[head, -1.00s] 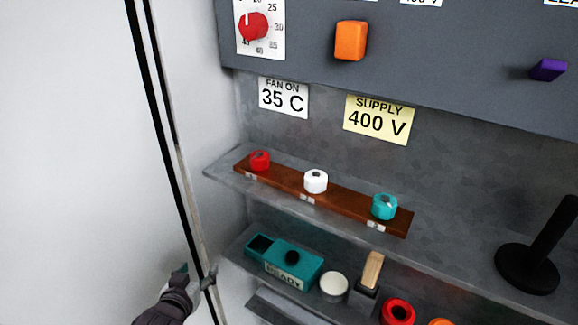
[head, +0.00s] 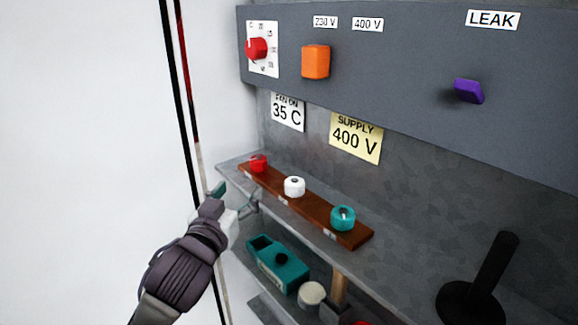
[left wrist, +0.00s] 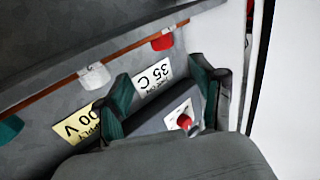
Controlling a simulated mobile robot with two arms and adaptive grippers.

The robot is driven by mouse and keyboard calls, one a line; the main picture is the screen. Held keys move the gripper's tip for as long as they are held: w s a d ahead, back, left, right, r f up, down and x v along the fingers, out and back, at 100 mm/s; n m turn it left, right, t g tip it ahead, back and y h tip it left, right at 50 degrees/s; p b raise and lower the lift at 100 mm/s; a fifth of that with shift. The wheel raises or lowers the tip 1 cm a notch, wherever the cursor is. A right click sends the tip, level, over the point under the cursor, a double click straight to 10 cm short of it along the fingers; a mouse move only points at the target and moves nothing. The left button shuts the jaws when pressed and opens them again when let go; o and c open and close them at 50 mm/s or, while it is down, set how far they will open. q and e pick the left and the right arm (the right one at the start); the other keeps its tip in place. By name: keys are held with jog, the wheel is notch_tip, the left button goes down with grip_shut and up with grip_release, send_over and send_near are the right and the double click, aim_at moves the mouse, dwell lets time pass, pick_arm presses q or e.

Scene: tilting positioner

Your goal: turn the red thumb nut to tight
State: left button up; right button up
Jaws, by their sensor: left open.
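The red thumb nut (head: 258,163) sits at the left end of a brown wooden strip (head: 318,211) on the upper shelf. A white nut (head: 294,187) and a teal nut (head: 343,218) stand on the same strip. My left gripper (head: 236,200) is open and empty, in front of and below the red nut, apart from it. In the left wrist view, the open teal-tipped fingers (left wrist: 160,100) show low in the picture, and the red nut (left wrist: 162,41) appears upside down above them. My right gripper is not in view.
A grey panel above carries a red dial (head: 257,48), an orange switch (head: 316,62) and a purple knob (head: 469,91). Below are a teal box (head: 278,262) and a round pale lid (head: 311,295). A black lever (head: 490,270) stands at right. A white wall borders the left.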

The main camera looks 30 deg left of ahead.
aim_at(255, 166)
pick_arm(q)
jog(key=w+b, duration=0.1)
jog(key=w+a, duration=0.1)
jog(key=w+b, duration=0.1)
jog(key=shift+a+f+b, duration=0.25)
jog(key=shift+f+b, duration=0.05)
jog(key=p+x, duration=0.1)
jog(key=x, duration=0.2)
jog(key=p+x, duration=0.1)
jog(key=x, duration=0.2)
jog(key=p+x, duration=0.1)
jog(key=x, duration=0.2)
jog(key=shift+w+r, duration=0.25)
jog(key=shift+w, duration=0.55)
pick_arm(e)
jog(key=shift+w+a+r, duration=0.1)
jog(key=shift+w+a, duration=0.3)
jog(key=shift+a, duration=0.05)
pick_arm(q)
jog(key=shift+a, duration=0.1)
jog(key=c, duration=1.2)
jog(key=shift+o, duration=0.2)
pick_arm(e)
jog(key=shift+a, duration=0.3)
